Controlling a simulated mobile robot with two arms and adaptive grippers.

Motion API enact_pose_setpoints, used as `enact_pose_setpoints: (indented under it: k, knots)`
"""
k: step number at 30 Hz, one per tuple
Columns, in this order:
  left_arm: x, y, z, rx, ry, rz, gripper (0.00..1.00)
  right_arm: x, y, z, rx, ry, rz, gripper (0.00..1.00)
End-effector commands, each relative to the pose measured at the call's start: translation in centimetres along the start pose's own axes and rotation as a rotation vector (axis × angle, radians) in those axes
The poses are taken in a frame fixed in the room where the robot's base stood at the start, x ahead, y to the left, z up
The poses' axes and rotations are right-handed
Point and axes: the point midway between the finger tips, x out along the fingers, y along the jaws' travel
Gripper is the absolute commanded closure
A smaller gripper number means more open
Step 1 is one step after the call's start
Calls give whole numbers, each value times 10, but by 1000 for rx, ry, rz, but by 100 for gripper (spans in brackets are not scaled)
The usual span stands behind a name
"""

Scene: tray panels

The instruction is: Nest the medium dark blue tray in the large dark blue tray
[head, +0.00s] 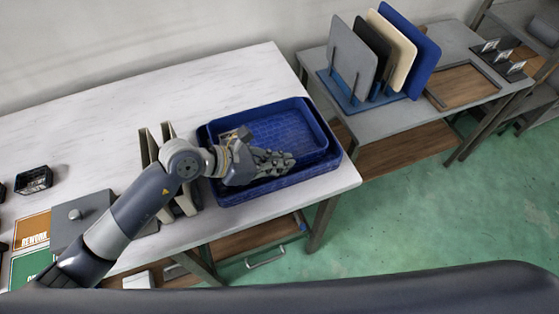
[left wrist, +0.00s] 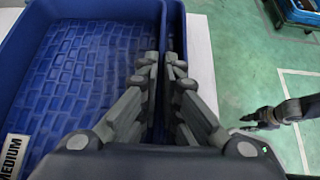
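The medium dark blue tray (head: 290,133) lies over the large dark blue tray (head: 268,191), whose rim shows at its left and front. The medium tray sits toward the back right of the large one; I cannot tell whether it is fully seated. In the left wrist view the medium tray (left wrist: 75,65) shows its brick-patterned floor and a MEDIUM label. My left gripper (left wrist: 164,68) is shut on its wall, one finger on each side, at the front edge in the head view (head: 285,160). My right gripper (left wrist: 254,121) is over the floor, small, apparently open and empty.
Beige upright dividers (head: 160,150) stand just left of the trays. A grey box (head: 82,217) and a small black bin (head: 34,180) are farther left. A side table holds a rack of upright panels (head: 370,60). The white table (head: 215,85) is clear behind the trays.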

Motion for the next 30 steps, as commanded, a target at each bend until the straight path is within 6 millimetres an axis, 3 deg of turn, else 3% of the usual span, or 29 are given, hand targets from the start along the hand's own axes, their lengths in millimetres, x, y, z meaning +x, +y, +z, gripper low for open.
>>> enact_pose_setpoints:
  k: [12,16,30]
  knots:
    - [0,0,1,1,-1,1,100,0,-4,0,2,0,-4,75]
    - [0,0,1,1,-1,1,72,0,-4,0,2,0,-5,75]
    - [-3,0,3,0,2,-1,72,-4,-4,0,1,0,-5,75]
